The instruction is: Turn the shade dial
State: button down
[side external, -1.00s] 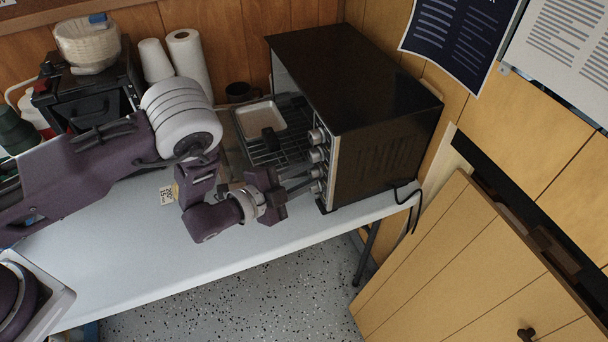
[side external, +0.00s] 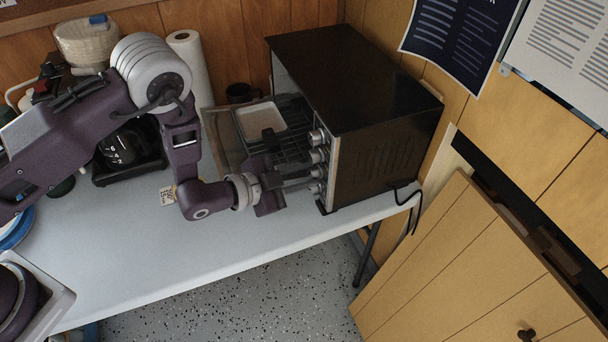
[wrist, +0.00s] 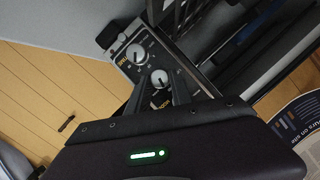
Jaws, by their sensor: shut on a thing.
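A black toaster oven (side external: 375,95) stands on the table with a column of several silver dials (side external: 317,137) on its front. My gripper (side external: 306,172) is at the lower part of this column, its fingers reaching to the panel. In the wrist view my gripper (wrist: 161,88) has its fingers on either side of a silver dial (wrist: 160,77) and is shut on it. The printed label by that dial is partly hidden and too small to read, so I cannot tell which dial it is. Another dial (wrist: 139,53) sits beside it, clear of the fingers.
The oven's glass door (side external: 222,138) is down, with a pale tray (side external: 261,119) on the rack. A coffee maker (side external: 125,155), a paper towel roll (side external: 190,65) and a dark mug (side external: 239,92) stand on the white table (side external: 150,250).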

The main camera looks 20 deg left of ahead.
jog(key=shift+w+a+n+g+h, duration=0.1)
jog(key=shift+n+g+h, duration=0.2)
jog(key=shift+n+g, duration=0.5)
jog(key=shift+n, duration=0.3)
jog(key=c, duration=1.4)
grip_release()
jog(key=shift+c, duration=0.2)
jog(key=shift+r, duration=0.1)
jog(key=v, duration=0.7)
